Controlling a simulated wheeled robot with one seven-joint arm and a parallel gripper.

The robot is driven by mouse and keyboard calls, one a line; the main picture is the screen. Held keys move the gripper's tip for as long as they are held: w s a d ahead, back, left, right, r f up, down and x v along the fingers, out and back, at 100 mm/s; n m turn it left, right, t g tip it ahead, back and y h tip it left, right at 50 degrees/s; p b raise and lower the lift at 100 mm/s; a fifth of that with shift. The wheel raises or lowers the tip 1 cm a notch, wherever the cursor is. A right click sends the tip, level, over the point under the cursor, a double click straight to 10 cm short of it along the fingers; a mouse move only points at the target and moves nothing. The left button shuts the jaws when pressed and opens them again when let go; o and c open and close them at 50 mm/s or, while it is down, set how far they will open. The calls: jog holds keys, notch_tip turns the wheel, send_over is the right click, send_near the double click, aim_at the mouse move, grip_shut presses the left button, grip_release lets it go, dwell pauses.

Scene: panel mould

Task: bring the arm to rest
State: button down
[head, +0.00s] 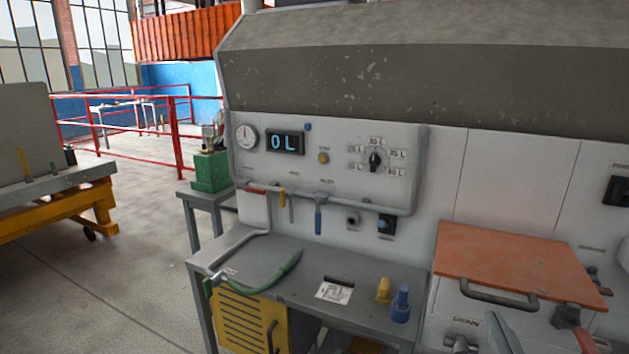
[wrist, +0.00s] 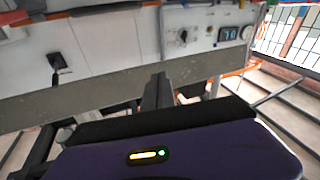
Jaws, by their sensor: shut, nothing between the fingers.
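My gripper (wrist: 160,80) shows in the wrist view, its two dark fingers together with nothing between them. Its purple housing (wrist: 180,155) with a small lit strip fills the bottom of that view. The fingers point toward the pale panel machine and appear apart from it. The wrist picture is upside down relative to the head view. In the head view I cannot clearly make out the gripper; a grey tapered shape at the bottom edge is cut off.
The control panel (head: 330,165) has a display (head: 285,142) reading 0L and a selector knob (head: 375,160). Below is a grey bench (head: 260,255) with a green hose (head: 270,275). An orange lid (head: 520,262) lies at right. Open floor (head: 100,290) is at left, beside a yellow cart (head: 60,210).

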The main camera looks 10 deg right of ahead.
jog(key=s+a+f+g+y, duration=0.1)
jog(key=s+a+f, duration=0.3)
jog(key=s, duration=0.5)
jog(key=s+a+f+n+g+y, duration=0.1)
jog(key=s+a+f+y, duration=0.1)
jog(key=s+a+f, duration=0.2)
jog(key=s+a+f+g+y, duration=0.2)
jog(key=s+f, duration=0.6)
jog(key=s, duration=0.8)
jog(key=shift+a+f, duration=0.15)
jog(key=shift+a, duration=0.95)
